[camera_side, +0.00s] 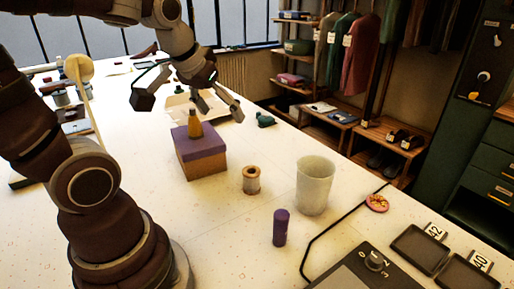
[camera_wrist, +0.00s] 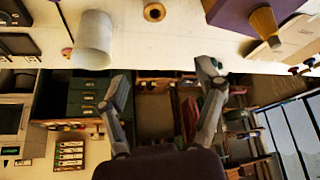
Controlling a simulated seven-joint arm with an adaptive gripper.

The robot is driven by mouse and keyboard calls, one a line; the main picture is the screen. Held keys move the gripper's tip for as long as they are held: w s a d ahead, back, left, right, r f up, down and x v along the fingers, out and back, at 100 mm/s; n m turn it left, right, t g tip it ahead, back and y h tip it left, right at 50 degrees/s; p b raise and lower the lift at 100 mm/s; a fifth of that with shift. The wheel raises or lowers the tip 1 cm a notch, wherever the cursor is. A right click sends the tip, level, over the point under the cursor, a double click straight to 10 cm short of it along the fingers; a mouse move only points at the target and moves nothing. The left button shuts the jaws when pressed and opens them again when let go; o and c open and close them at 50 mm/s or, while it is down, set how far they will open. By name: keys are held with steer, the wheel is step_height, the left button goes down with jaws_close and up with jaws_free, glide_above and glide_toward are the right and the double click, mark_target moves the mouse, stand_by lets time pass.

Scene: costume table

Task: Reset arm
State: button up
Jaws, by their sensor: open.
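My gripper (camera_side: 221,107) is open and empty, raised above the table (camera_side: 130,125), past the purple-lidded box. Its two fingers also show spread apart in the wrist view (camera_wrist: 164,78). The box (camera_side: 201,158) has orange-brown sides and a purple lid. A yellow-brown cone-like piece (camera_side: 195,126) with a dark tip stands on the lid. In the wrist view, the box (camera_wrist: 232,12) and the piece (camera_wrist: 265,24) are at the top right.
A thread spool (camera_side: 251,180), a frosted cup (camera_side: 315,186), a purple cylinder (camera_side: 280,228) and a round pink-and-yellow item (camera_side: 377,203) stand or lie to the right of the box. Dark trays (camera_side: 418,247) and a dial panel (camera_side: 372,263) are at the front right. Shelves and hanging clothes are beyond the table edge.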

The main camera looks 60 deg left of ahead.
steer(key=s+d+m+h, duration=0.2)
steer(key=s+d+m, duration=0.2)
steer(key=d, duration=0.4)
steer(key=shift+s+d+f+m, duration=0.3)
steer(key=shift+f+m, duration=0.1)
steer(key=shift+m, duration=0.3)
